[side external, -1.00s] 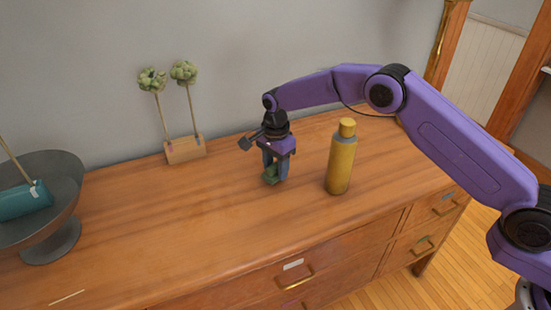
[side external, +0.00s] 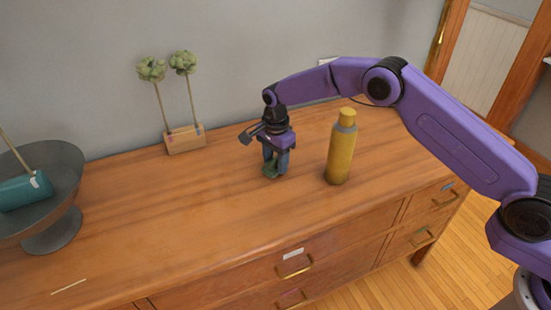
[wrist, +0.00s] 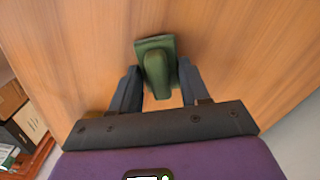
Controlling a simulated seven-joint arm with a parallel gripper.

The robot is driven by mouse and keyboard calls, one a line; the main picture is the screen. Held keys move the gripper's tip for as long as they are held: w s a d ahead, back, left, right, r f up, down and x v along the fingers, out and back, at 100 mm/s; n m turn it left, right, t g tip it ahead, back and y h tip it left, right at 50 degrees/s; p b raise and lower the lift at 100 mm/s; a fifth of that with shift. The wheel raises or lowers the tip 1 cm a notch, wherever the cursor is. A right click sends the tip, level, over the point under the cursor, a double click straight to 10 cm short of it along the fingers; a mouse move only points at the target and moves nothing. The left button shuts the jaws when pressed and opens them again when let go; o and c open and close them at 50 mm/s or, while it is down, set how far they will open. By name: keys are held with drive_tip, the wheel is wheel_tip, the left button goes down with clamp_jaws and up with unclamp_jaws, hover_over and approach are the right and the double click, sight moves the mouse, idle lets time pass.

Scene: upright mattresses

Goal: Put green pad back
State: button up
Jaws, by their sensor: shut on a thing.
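The green pad (wrist: 158,65) is between the two fingers of my gripper (wrist: 158,88) in the wrist view, with the wooden dresser top behind it. In the side external view my gripper (side external: 273,167) points down over the middle of the dresser top, left of the yellow bottle. It is shut on the green pad (side external: 270,170), which is low between the fingers and partly hidden. I cannot tell whether the pad touches the wood.
A yellow bottle (side external: 341,152) stands close on the right. A wooden block (side external: 185,140) with two stemmed green heads stands against the wall. A grey bowl (side external: 52,226) holding a teal object (side external: 22,192) is at far left. The dresser top (side external: 170,215) between is clear.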

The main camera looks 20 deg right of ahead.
drive_tip(key=shift+f, duration=0.35)
drive_tip(key=o, duration=1.3)
drive_tip(key=shift+c, duration=0.2)
wheel_tip(320, 180, up, 17)
drive_tip(key=s+r+n, duration=0.4)
drive_tip(key=s+n, duration=0.4)
drive_tip(key=s, duration=0.2)
drive_tip(key=s+d+f+n, duration=0.1)
drive_tip(key=s+d+n, duration=0.8)
drive_tip(key=s, duration=0.7)
drive_tip(key=s+d+f+n, duration=0.2)
drive_tip(key=s+d+n, duration=0.7)
drive_tip(key=s+d, duration=0.4)
drive_tip(key=s, duration=0.4)
drive_tip(key=shift+f, duration=0.2)
